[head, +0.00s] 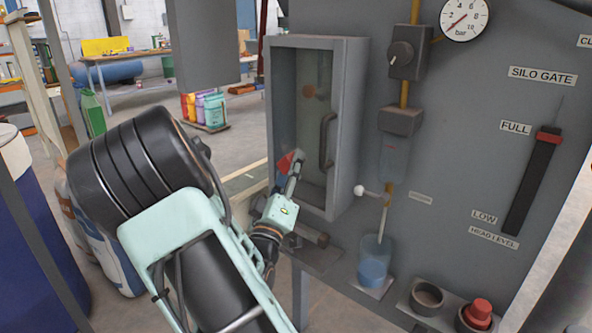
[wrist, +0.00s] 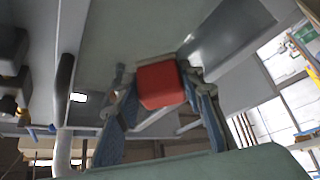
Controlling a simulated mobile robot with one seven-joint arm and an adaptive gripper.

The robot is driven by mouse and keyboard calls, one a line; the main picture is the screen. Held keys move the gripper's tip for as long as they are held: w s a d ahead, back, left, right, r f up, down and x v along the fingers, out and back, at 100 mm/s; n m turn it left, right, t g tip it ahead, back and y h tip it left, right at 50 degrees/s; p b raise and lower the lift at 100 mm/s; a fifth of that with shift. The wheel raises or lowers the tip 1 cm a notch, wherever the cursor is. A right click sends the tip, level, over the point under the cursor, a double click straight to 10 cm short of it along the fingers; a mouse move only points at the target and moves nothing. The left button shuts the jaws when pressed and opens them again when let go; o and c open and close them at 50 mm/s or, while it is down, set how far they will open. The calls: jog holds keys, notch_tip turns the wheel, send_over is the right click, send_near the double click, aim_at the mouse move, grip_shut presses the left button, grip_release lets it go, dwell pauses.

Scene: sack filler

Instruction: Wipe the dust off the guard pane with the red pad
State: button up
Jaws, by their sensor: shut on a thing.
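The guard pane (head: 312,122) is a see-through pane in a grey frame on the machine's front. A small brownish spot shows in its upper part; I cannot tell if it is dust. In the wrist view the pane (wrist: 135,35) is a dull grey-green surface beyond the pad. My gripper (head: 291,172) is at the pane's lower left, shut on the red pad (head: 285,163). In the wrist view the red pad (wrist: 160,86) sits between the two fingers of my gripper (wrist: 158,92). I cannot tell whether the pad touches the pane.
A dark curved handle (head: 327,141) stands out at the pane's right side. A white-knobbed lever (head: 360,190) and a cup of blue stuff (head: 375,262) are to its right. Open floor lies left of the machine.

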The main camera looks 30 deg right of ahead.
aim_at(313, 156)
jog(key=shift+w+a+b, duration=0.2)
jog(key=shift+w+a, duration=0.15)
jog(key=shift+w, duration=0.55)
jog(key=shift+w+a+b, duration=0.25)
jog(key=shift+w+a, duration=0.15)
jog(key=shift+w, duration=0.5)
jog(key=shift+w+a+b, duration=0.2)
jog(key=shift+w+a, duration=0.15)
jog(key=shift+w, duration=0.55)
jog(key=shift+w+a+r, duration=0.1)
jog(key=shift+w+a, duration=0.05)
jog(key=shift+c, duration=0.8)
jog(key=shift+a+r+p, duration=0.15)
jog(key=shift+r+p, duration=0.2)
jog(key=shift+r, duration=0.35)
jog(key=shift+c, duration=1.3)
jog(key=shift+s+d+f+b, duration=0.2)
jog(key=shift+s+b, duration=0.1)
jog(key=shift+s, duration=0.25)
jog(key=shift+s+d+b, duration=0.4)
jog(key=shift+s+d, duration=0.3)
jog(key=shift+s, duration=0.85)
jog(key=shift+s+d+b, duration=0.35)
jog(key=shift+s+d, duration=0.4)
jog(key=shift+s, duration=0.8)
jog(key=shift+s+d+b, duration=0.4)
jog(key=shift+s+d, duration=0.3)
jog(key=shift+s, duration=0.85)
jog(key=shift+d+f, duration=0.1)
jog(key=shift+b, duration=0.35)
